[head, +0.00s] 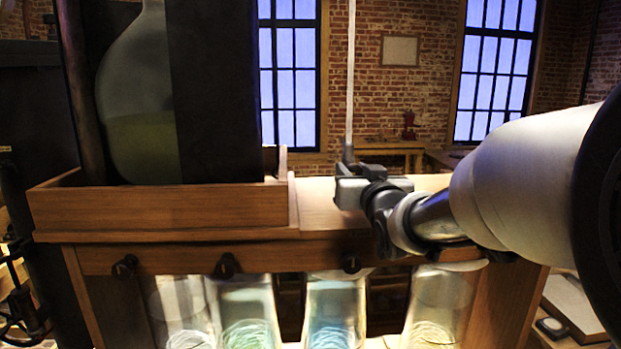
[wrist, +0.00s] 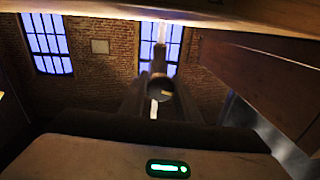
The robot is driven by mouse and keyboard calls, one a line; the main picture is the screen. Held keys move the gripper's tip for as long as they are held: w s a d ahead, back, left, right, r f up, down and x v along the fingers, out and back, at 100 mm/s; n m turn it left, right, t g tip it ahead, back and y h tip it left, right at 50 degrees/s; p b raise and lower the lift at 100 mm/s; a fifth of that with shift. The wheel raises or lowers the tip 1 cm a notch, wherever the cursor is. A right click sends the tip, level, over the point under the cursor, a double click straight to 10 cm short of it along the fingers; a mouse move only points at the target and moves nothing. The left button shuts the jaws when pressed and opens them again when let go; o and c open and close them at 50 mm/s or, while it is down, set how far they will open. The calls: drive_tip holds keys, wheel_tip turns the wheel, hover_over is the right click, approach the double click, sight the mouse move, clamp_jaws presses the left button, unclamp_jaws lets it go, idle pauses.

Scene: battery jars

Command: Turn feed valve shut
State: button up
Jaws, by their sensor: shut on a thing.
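The feed valve appears as a small grey fitting (head: 347,153) at the foot of a pale upright tube (head: 350,70) in the head view. My gripper (head: 354,172) reaches in from the right, level with the wooden stand's top, and is shut at the fitting. In the wrist view a dark round valve part (wrist: 161,88) sits between the fingers of my gripper (wrist: 158,103), with the tube rising behind it. The fingers hide much of the valve, and I cannot tell how far its handle is turned.
A wooden stand (head: 170,210) carries a large glass flask (head: 138,95) at left. Glass jars (head: 335,310) stand below, under black knobs (head: 227,265) on the front rail. A wooden beam (wrist: 262,85) runs close at right in the wrist view. My arm covers the right side.

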drive_tip(key=m+b, duration=0.1)
drive_tip(key=m, duration=0.1)
drive_tip(key=m+b, duration=0.2)
drive_tip(key=shift+f+m, duration=0.2)
drive_tip(key=shift+m, duration=0.2)
drive_tip(key=m+b, duration=0.3)
drive_tip(key=shift+m, duration=0.4)
drive_tip(key=m+b, duration=0.3)
drive_tip(key=m, duration=0.1)
drive_tip(key=shift+m+t+h+b, duration=0.3)
drive_tip(key=shift+h+b, duration=0.1)
drive_tip(key=shift+m+b, duration=1.35)
drive_tip(key=shift+m, duration=0.25)
drive_tip(key=shift+r, duration=0.15)
drive_tip(key=o, duration=1)
drive_tip(key=shift+o, duration=0.2)
